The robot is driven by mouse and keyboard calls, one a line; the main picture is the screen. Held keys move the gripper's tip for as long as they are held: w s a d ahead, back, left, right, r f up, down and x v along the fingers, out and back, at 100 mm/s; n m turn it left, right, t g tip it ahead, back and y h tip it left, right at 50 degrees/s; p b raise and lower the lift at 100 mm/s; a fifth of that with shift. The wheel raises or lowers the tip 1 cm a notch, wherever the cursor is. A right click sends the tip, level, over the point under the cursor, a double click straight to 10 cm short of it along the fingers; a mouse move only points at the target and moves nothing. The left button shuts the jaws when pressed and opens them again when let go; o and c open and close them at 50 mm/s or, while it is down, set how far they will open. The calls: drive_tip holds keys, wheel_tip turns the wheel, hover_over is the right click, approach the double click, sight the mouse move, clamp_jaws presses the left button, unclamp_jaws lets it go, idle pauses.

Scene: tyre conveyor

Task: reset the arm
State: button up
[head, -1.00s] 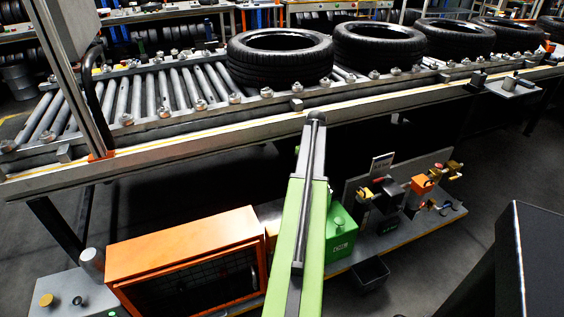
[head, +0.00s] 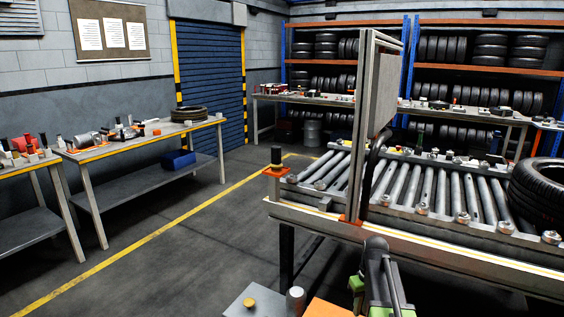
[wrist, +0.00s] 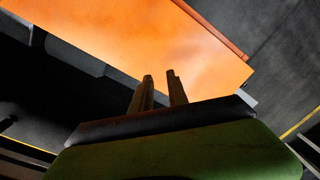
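My gripper (wrist: 163,90) shows in the wrist view as two short brown fingers with a gap between them, and nothing is held in the gap. Ahead of the fingers is the flat orange top of a cabinet (wrist: 165,40); I cannot tell how far below it lies. In the head view, part of my green and grey arm (head: 383,285) stands at the bottom, right of centre, in front of the conveyor's near rail. My gripper's fingers cannot be made out in the head view.
The roller conveyor (head: 440,185) runs across the right side, with a tyre (head: 540,190) at the right edge and an upright post near its left end. Workbenches (head: 140,145) line the left wall. The floor (head: 200,235) between them is clear.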

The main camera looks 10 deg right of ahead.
drive_tip(key=shift+n, duration=0.6)
drive_tip(key=s+a, duration=0.1)
drive_tip(key=a, duration=0.4)
drive_tip(key=s+a, duration=0.1)
drive_tip(key=a, duration=0.4)
drive_tip(key=s+a, duration=0.1)
drive_tip(key=a, duration=0.3)
drive_tip(key=shift+s+a, duration=0.35)
drive_tip(key=shift+a, duration=0.05)
drive_tip(key=s+a+m, duration=0.3)
drive_tip(key=s, duration=0.3)
wheel_tip(320, 180, up, 16)
drive_tip(key=w+p, duration=0.1)
drive_tip(key=p, duration=1.4)
drive_tip(key=shift+f+h+p, duration=0.15)
drive_tip(key=shift+h+p, duration=0.2)
drive_tip(key=shift+h, duration=0.05)
